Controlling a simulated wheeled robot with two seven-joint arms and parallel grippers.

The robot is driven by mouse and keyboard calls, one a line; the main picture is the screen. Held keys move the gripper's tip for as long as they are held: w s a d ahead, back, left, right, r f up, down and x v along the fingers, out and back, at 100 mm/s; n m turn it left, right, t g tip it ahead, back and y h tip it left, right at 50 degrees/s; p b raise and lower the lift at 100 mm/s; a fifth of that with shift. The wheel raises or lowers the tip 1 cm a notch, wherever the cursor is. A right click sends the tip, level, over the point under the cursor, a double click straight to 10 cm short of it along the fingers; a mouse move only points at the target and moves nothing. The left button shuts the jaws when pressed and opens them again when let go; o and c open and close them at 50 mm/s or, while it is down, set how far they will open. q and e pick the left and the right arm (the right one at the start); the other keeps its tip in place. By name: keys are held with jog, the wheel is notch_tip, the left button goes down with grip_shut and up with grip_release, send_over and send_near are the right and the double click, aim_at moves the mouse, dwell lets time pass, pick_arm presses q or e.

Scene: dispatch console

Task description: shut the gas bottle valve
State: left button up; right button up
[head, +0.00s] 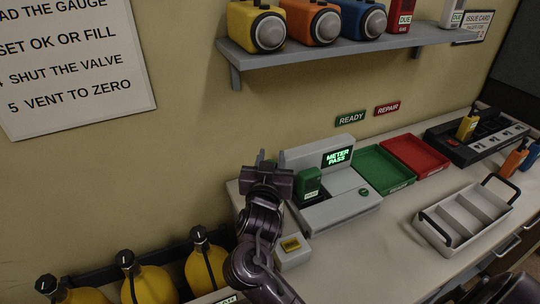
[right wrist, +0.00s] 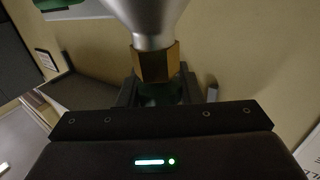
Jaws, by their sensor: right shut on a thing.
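In the right wrist view a pale silver, tapering body (right wrist: 150,18) ends in a brass hex fitting (right wrist: 156,63). A dark green part (right wrist: 162,92), which looks like the valve knob, sits at the brass fitting between the fingers of my right gripper (right wrist: 160,100). The gripper is shut on this part. In the head view my right gripper (head: 271,165) is up beside the left end of the meter station, and its own wrist hides what it holds. My left gripper is not in view.
The grey meter station (head: 340,212) reads METER PASS and holds a green meter (head: 308,183). Green (head: 372,172) and red (head: 425,165) trays, a grey carrier (head: 445,236) and a charger (head: 455,146) stand to the right. Several yellow bottles (head: 148,285) stand at lower left.

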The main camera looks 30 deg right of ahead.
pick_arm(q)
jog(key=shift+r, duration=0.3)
pick_arm(e)
jog(key=shift+m+g+h, duration=0.3)
jog(key=o, duration=1)
jog(key=shift+s, duration=0.1)
jog(key=shift+s+a, duration=0.2)
pick_arm(q)
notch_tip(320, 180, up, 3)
jog(key=p, duration=0.2)
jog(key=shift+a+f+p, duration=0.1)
jog(key=shift+p, duration=0.3)
pick_arm(e)
jog(key=v, duration=0.7)
